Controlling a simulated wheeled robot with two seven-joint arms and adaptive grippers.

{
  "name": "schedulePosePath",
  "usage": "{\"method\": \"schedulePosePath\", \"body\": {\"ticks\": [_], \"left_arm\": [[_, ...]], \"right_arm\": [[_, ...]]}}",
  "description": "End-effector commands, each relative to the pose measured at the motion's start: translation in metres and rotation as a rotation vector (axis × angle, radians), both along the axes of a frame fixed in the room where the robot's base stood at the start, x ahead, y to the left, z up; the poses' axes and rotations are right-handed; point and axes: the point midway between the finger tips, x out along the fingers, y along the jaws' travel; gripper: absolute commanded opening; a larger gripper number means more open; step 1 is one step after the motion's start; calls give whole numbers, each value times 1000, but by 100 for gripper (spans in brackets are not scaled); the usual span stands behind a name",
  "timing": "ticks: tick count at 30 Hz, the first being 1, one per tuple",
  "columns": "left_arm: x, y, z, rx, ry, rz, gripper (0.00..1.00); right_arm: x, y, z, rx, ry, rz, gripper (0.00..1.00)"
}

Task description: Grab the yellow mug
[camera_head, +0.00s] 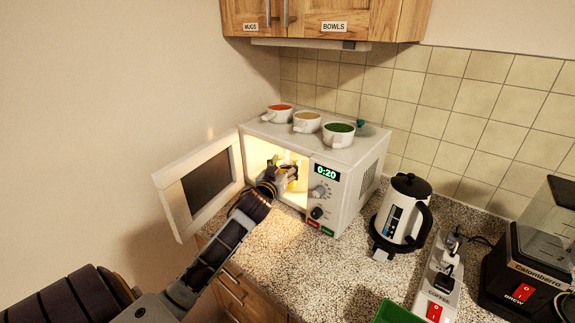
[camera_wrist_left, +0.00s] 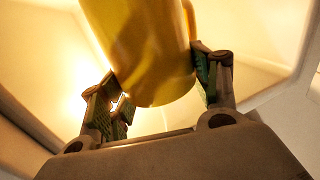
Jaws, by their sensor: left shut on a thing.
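The yellow mug (camera_wrist_left: 145,50) fills the upper middle of the left wrist view, between the two fingers of my left gripper (camera_wrist_left: 155,100). The fingers are shut on its lower part. In the head view my left gripper (camera_head: 284,174) reaches inside the lit, open microwave (camera_head: 343,190). Only a small bit of the yellow mug (camera_head: 292,184) shows there, mostly hidden by the gripper. My right gripper is not in view.
The microwave door (camera_head: 205,180) stands open to the left of my arm. Several cups (camera_head: 307,122) stand on top of the microwave. A kettle (camera_head: 402,212), a power strip (camera_head: 438,280) and a coffee maker (camera_head: 530,260) stand to the right. The counter (camera_head: 290,255) in front of the microwave is clear.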

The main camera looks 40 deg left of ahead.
Motion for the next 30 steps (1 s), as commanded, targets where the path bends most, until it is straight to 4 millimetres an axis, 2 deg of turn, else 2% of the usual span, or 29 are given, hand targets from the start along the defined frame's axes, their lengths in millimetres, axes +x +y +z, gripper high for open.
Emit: {"method": "schedulePosePath", "body": {"ticks": [9, 24, 30], "left_arm": [[-20, -5, 1, 2, -3, 0, 23], [-40, -9, 2, 2, -3, 0, 23], [-44, -10, 1, 2, -3, 0, 23]], "right_arm": [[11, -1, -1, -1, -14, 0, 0], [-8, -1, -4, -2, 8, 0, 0], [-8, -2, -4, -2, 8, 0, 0]]}}
